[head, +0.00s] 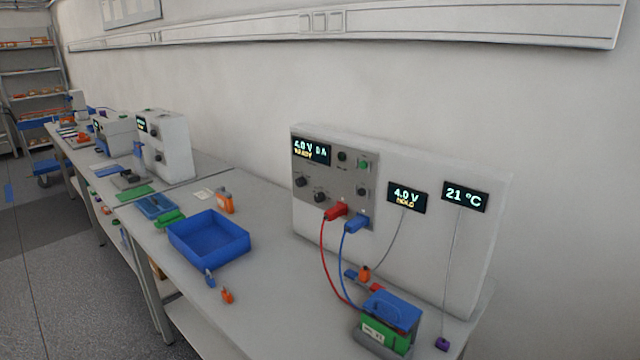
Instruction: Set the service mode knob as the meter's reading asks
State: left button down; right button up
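The battery cycler (405,160) is a large white box with a grey panel on the table's right part. Its display (311,150) reads 4.0 V, 0 A, with READY in yellow. A meter (406,197) on the front reads 4.0 V in white, with a small yellow word below that looks like HOLD. The panel has a left dark knob (301,180), a lower dark knob (320,197) and a small control (362,191) at right. Their labels are too small to read, so I cannot tell which is the service mode knob. Neither gripper is in view.
Red (336,212) and blue (354,222) plugs sit in the panel, their cables running to a green battery (386,334). Another display (465,196) reads 21 °C. A blue bin (209,253) and small orange and blue items stand left. Table before the cycler is mostly clear.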

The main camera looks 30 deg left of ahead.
aim_at(300, 182)
jog(key=j+u, duration=0.25)
jog(key=j, duration=1)
jog(key=i+j+u, duration=0.1)
jog(key=j+u, duration=0.15)
jog(key=j, duration=1)
